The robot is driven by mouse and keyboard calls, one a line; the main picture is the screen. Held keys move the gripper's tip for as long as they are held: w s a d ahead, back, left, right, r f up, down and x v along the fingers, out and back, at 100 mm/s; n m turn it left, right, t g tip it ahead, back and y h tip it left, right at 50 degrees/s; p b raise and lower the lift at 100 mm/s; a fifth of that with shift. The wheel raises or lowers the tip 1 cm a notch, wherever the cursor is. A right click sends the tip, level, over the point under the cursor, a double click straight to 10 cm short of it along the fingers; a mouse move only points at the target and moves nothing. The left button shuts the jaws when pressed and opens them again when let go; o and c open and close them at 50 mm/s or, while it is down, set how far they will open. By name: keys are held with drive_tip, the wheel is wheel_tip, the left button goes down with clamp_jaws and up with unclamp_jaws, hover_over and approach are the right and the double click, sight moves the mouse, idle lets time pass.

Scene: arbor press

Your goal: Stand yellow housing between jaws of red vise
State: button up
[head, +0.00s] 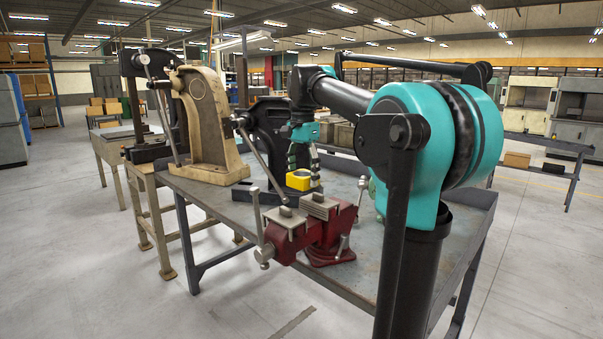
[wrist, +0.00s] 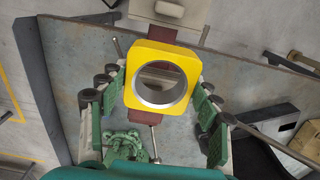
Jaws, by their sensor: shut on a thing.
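The yellow housing (head: 298,180) is a squarish block with a large round hole lined by a metal ring, seen in the wrist view (wrist: 161,48). My gripper (head: 304,172) is shut on it, with a finger at each side in the wrist view (wrist: 162,88), and holds it up behind the vise jaws in the head view. The red vise (head: 328,238) sits at the table's near edge, its two grey-topped jaws apart with a gap between them. In the wrist view the housing hides much of the vise (wrist: 186,36); part shows through the hole.
A beige arbor press (head: 203,120) stands left of the vise on the grey table (head: 376,262), with a black press (head: 264,125) behind. A green vise (wrist: 127,143) is also on the table. The vise handle (head: 257,215) sticks up at the left.

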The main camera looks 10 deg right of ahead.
drive_tip(key=shift+f, duration=6.05)
drive_tip(key=shift+f, duration=0.3)
drive_tip(key=o, duration=1.4)
drive_tip(key=shift+o, duration=0.2)
drive_tip(key=shift+r, duration=0.15)
wheel_tip(320, 180, up, 12)
